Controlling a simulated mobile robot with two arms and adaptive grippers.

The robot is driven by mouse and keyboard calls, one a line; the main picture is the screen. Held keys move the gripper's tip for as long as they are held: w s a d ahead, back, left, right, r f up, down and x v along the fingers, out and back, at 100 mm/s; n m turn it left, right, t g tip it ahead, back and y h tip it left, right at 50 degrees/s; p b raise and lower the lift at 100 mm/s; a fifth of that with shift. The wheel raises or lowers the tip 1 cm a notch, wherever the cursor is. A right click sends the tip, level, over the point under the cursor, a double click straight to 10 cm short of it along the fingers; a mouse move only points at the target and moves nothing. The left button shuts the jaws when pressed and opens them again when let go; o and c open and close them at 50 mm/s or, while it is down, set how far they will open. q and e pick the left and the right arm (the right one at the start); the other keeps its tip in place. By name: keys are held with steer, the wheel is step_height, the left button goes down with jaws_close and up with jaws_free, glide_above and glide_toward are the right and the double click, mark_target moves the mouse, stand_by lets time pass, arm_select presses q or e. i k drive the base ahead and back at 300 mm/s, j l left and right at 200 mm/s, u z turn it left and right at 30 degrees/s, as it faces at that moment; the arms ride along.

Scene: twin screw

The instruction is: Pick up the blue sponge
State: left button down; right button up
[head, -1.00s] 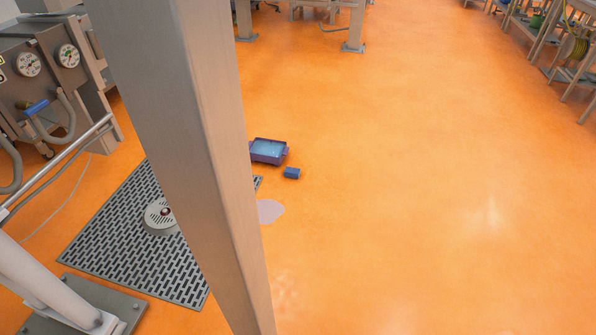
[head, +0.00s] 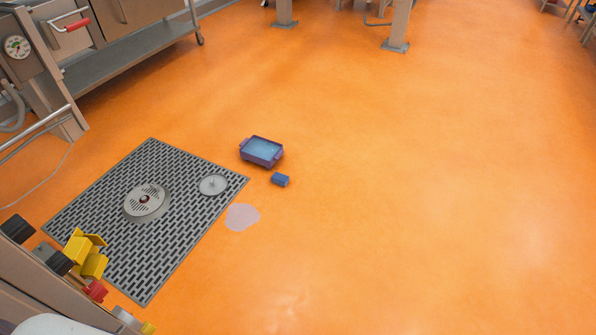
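The blue sponge (head: 280,180) is a small dark blue block lying on the orange floor, near the middle of the head view. It lies just in front of a purple tub (head: 262,152) that holds light blue liquid, close to the tub but apart from it. Neither of my grippers shows in the head view, so nothing is seen touching the sponge.
A pale puddle (head: 242,217) lies on the floor in front of the sponge. A slotted metal grate (head: 100,215) with a round drain (head: 146,201) and a round cover (head: 213,185) is at left. Machinery stands at the upper left. The floor to the right is clear.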

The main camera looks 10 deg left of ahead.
mark_target(278, 178)
steer(key=i, duration=0.65)
steer(key=i+l, duration=0.15)
steer(key=i, duration=0.5)
